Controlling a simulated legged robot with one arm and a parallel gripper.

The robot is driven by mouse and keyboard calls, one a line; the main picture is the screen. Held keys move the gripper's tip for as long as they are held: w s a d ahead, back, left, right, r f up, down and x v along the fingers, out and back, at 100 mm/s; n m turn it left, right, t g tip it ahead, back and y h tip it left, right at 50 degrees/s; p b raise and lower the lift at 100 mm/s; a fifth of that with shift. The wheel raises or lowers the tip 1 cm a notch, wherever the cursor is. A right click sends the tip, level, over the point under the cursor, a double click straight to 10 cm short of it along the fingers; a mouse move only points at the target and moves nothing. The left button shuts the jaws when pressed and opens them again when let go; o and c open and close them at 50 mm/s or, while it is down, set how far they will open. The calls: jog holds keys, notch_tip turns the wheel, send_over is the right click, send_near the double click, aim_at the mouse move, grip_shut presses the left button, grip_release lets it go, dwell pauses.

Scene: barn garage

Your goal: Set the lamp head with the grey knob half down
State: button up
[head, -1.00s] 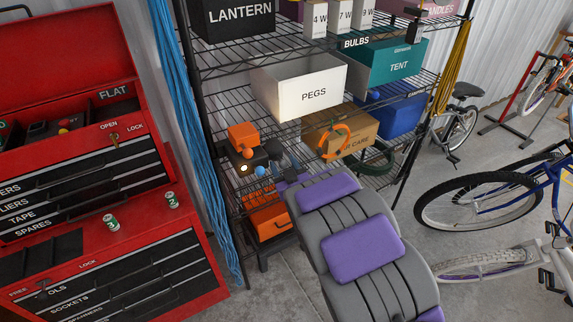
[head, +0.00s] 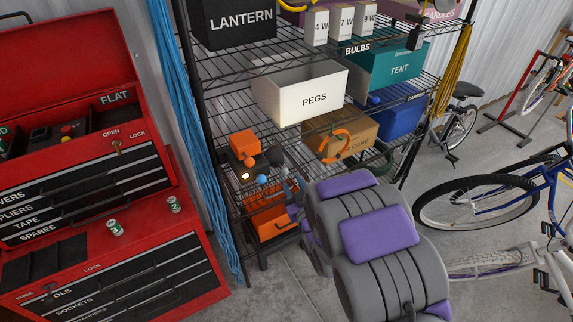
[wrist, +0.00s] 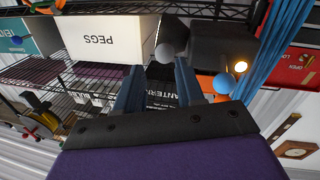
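The lamp with dark heads stands on a shelf of the wire rack. In the head view I see an orange block (head: 244,143), an orange knob (head: 250,161), a lit lens (head: 244,176) and a blue knob (head: 262,179). In the wrist view the grey knob (wrist: 165,53) sits on a dark lamp head (wrist: 175,30), just beyond and between my fingertips. The blue knob (wrist: 224,83) and a lit head (wrist: 222,48) are right of it. My gripper (wrist: 158,66) is open, with nothing between its fingers. In the head view the grey knob is not clearly visible.
A white PEGS box (head: 300,95) stands on the shelf above, with a cardboard box (head: 341,135) to the lamp's right. Blue ropes (head: 190,130) hang left of the lamp. A red tool chest (head: 95,215) stands further left, bicycles (head: 480,200) at right.

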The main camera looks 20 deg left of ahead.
jog(key=shift+s+r+p, duration=0.1)
jog(key=shift+s+p, duration=0.25)
jog(key=shift+p, duration=0.65)
jog(key=p+v, duration=1.1)
jog(key=p, duration=0.2)
jog(key=shift+s, duration=0.35)
